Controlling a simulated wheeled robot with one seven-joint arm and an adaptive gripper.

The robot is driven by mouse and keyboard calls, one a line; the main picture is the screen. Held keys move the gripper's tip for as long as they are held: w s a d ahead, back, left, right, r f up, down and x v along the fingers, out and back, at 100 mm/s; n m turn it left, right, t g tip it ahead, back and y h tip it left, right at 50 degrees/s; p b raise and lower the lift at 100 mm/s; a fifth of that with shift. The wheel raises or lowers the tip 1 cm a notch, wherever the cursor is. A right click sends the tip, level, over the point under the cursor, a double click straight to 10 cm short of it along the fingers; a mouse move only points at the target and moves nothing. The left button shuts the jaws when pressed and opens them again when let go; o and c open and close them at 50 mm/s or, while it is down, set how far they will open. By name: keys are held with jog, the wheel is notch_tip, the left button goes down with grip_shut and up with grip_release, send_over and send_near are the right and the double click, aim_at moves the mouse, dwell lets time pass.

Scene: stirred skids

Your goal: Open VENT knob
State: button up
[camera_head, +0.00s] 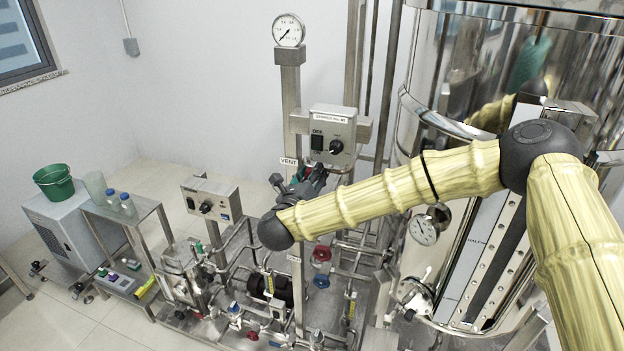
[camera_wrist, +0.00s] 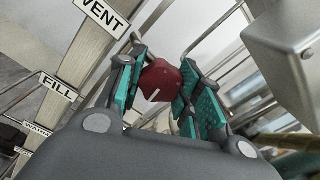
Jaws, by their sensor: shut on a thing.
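The VENT knob (camera_wrist: 161,81) is dark red with a white line on its face, seen in the wrist view. My gripper (camera_wrist: 164,88) has its two teal-padded fingers on either side of the knob and is shut on it. The white VENT label (camera_wrist: 102,16) is on the steel post above and left of the knob. In the head view the VENT label (camera_head: 289,161) is on the post, and my gripper (camera_head: 303,180) is just below it. There the knob is hidden behind my gripper and arm.
A FILL label (camera_wrist: 58,87) and more labels sit lower on the post. A grey control box (camera_head: 333,134) is above my gripper, and a grey box (camera_wrist: 291,40) is close on the right in the wrist view. A steel tank (camera_head: 480,60) stands at right. Pipes and valves crowd below.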

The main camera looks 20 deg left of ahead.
jog(key=n+b, duration=0.2)
jog(key=n, duration=0.2)
jog(key=shift+n, duration=0.3)
jog(key=n+b, duration=0.2)
jog(key=n, duration=0.3)
jog(key=n+b, duration=0.1)
jog(key=n, duration=0.4)
jog(key=shift+r+n, duration=0.1)
jog(key=shift+n, duration=0.3)
jog(key=n, duration=0.4)
jog(key=shift+n, duration=0.4)
jog(key=o, duration=1)
jog(key=shift+o, duration=0.2)
jog(key=shift+s, duration=0.1)
jog(key=s, duration=1.1)
jog(key=shift+s+a, duration=0.25)
jog(key=shift+s, duration=0.15)
